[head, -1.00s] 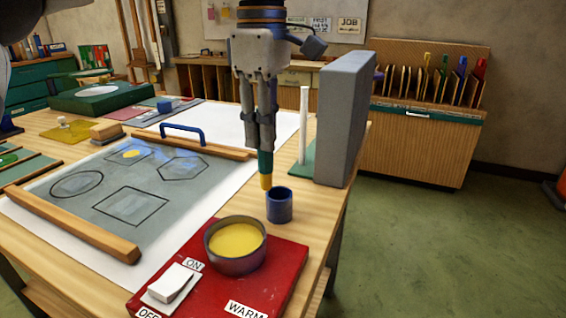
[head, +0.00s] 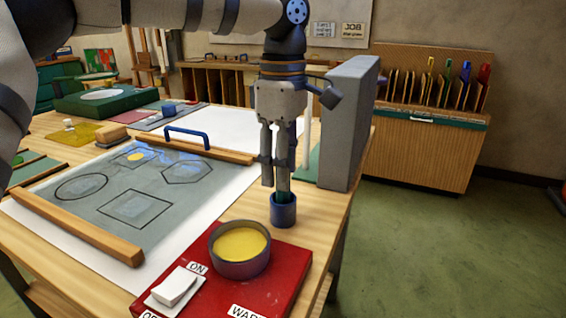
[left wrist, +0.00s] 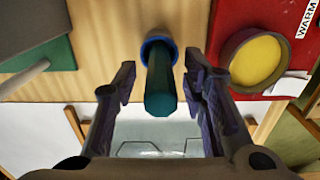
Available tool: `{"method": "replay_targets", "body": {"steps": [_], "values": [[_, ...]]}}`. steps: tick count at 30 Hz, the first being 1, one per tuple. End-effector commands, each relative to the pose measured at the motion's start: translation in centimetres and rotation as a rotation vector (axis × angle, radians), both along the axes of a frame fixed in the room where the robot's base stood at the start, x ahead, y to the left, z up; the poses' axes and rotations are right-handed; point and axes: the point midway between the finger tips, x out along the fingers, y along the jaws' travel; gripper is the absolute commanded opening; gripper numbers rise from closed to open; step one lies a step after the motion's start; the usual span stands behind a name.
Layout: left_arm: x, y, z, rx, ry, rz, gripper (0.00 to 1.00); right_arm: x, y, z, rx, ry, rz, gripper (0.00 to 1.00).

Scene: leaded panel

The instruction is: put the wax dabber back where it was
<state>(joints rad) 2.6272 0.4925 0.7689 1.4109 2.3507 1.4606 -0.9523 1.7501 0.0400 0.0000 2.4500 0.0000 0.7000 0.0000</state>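The wax dabber (head: 284,190), a dark green stick, stands in the small blue cup (head: 284,211) on the table, its lower end hidden inside. In the left wrist view the dabber (left wrist: 160,88) rises from the cup (left wrist: 158,43) toward the camera. My left gripper (head: 276,180) is directly above the cup, pointing down. In the left wrist view its fingers (left wrist: 160,85) are spread on either side of the dabber, with a gap at each side. My right gripper is not in view.
A red warmer (head: 222,285) with a pot of yellow wax (head: 241,246) is close in front of the cup. A tall grey block (head: 347,120) stands behind it, near the right table edge. The leaded panel (head: 130,185) lies left, between wooden strips.

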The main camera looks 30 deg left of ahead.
Motion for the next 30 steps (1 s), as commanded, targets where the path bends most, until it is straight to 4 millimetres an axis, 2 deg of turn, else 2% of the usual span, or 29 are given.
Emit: {"method": "replay_targets", "body": {"steps": [5, 7, 15, 21, 25, 30], "values": [[0.1, 0.0, 0.3, 0.0, -0.001, 0.0, 0.39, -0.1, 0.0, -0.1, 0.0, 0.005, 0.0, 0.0], [0.1, 0.0, 1.3, -0.001, -0.003, 0.001, 0.39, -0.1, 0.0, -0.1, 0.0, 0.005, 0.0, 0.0], [0.2, 0.0, 7.7, -0.003, -0.003, 0.001, 0.39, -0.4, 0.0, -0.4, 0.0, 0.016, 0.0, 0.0], [0.2, 0.0, 11.2, 0.0, -0.002, 0.001, 0.39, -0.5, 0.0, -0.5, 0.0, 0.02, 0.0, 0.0], [0.2, 0.0, 12.1, 0.0, 0.0, -0.001, 0.39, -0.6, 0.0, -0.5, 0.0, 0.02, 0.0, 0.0], [0.2, 0.0, 12.3, 0.0, 0.0, -0.001, 0.39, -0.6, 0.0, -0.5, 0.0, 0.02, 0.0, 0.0]]}}
